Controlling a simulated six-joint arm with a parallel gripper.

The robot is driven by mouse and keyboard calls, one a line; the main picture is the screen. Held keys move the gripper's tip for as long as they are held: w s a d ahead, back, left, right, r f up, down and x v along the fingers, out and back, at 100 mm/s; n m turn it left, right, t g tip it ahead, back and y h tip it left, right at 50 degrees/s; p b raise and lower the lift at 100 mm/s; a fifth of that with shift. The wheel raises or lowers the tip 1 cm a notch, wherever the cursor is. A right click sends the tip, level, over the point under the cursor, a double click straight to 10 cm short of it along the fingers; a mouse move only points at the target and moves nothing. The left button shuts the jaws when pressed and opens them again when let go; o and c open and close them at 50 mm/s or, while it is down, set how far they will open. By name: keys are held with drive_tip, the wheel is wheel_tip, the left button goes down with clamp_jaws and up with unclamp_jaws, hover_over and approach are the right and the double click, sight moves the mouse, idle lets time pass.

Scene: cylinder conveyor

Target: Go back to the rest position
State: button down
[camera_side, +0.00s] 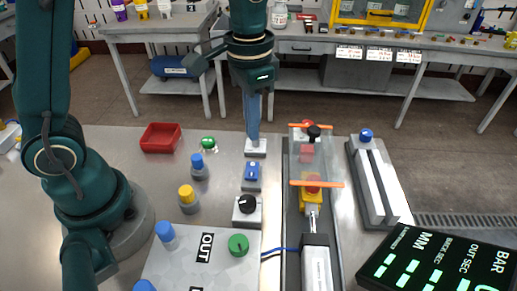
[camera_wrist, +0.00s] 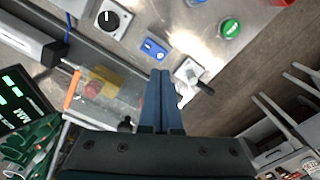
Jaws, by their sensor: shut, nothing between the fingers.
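My gripper (camera_side: 252,138) points straight down over the metal table in the side view. Its blue fingers are together, with nothing between them; they also show shut in the wrist view (camera_wrist: 162,75). The fingertips appear just above or beside a small pale lever switch (camera_side: 256,148). In the wrist view the lever switch (camera_wrist: 188,73) lies to the right of the fingertips, its black-tipped lever leaning to the right. I cannot tell whether the fingers touch it.
A blue switch (camera_side: 252,172) and a black knob (camera_side: 247,205) stand in line nearer the camera. A clear-covered conveyor (camera_side: 306,160) with orange bars runs to the right. A red tray (camera_side: 161,137) and several colored buttons stand left.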

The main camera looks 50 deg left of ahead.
drive_tip(key=s+a+r+n+t, duration=0.1)
drive_tip(key=s+a+r+t, duration=0.15)
drive_tip(key=s+r, duration=0.35)
drive_tip(key=s+t, duration=0.1)
drive_tip(key=s+n+t, duration=0.1)
drive_tip(key=s, duration=0.1)
drive_tip(key=s+n+t, duration=0.1)
drive_tip(key=s, duration=0.1)
drive_tip(key=shift+s+a+f, duration=0.15)
drive_tip(key=shift+a+f, duration=0.05)
drive_tip(key=shift+f, duration=0.2)
